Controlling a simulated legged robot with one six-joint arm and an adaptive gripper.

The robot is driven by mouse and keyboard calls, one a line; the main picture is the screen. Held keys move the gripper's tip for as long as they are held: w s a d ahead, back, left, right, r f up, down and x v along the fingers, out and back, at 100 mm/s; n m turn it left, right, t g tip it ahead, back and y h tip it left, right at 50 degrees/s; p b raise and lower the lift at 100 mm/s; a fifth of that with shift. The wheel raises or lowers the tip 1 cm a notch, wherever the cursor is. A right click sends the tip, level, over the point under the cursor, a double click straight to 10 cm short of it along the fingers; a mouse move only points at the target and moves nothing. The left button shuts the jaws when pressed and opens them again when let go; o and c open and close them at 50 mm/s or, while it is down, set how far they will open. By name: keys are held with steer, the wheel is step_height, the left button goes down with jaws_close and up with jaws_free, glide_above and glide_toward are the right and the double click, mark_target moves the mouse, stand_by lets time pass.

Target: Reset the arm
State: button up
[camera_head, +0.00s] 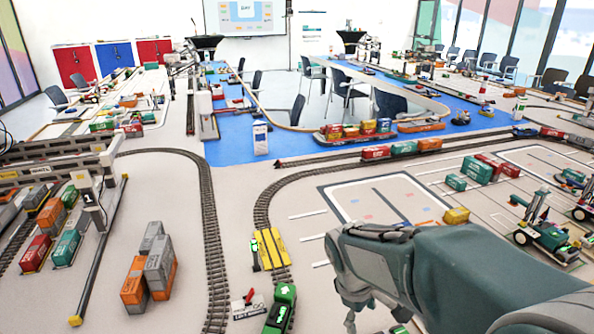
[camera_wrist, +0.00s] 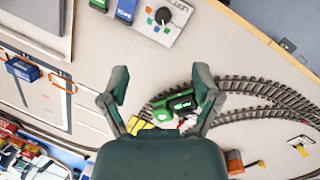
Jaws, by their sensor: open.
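My arm (camera_head: 470,275) reaches in from the lower right of the head view, over the layout table. My gripper (camera_wrist: 161,84) shows in the wrist view with its two fingers spread wide and nothing held between them. In the head view the gripper end points down near the bottom edge and its fingertips are hard to make out. A green locomotive (camera_wrist: 176,104) shows between the fingers in the wrist view, on or beside the curved track, apart from them. A green locomotive (camera_head: 281,308) also stands on the track left of my arm in the head view.
Stacked containers (camera_head: 148,270) stand at lower left beside a gantry crane (camera_head: 88,195). A yellow crossing piece (camera_head: 271,247) lies on the curved track. A green vehicle (camera_head: 541,232) stands right of my arm. A control panel with a black knob (camera_wrist: 163,15) shows in the wrist view.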

steer(key=s+d+r+m+t+y, duration=0.2)
steer(key=s+r+m+t, duration=0.3)
steer(key=s+r+m, duration=0.4)
steer(key=s+r, duration=0.1)
steer(key=s, duration=0.2)
steer(key=shift+s+d+r+t, duration=0.3)
steer(key=shift+s+r, duration=0.1)
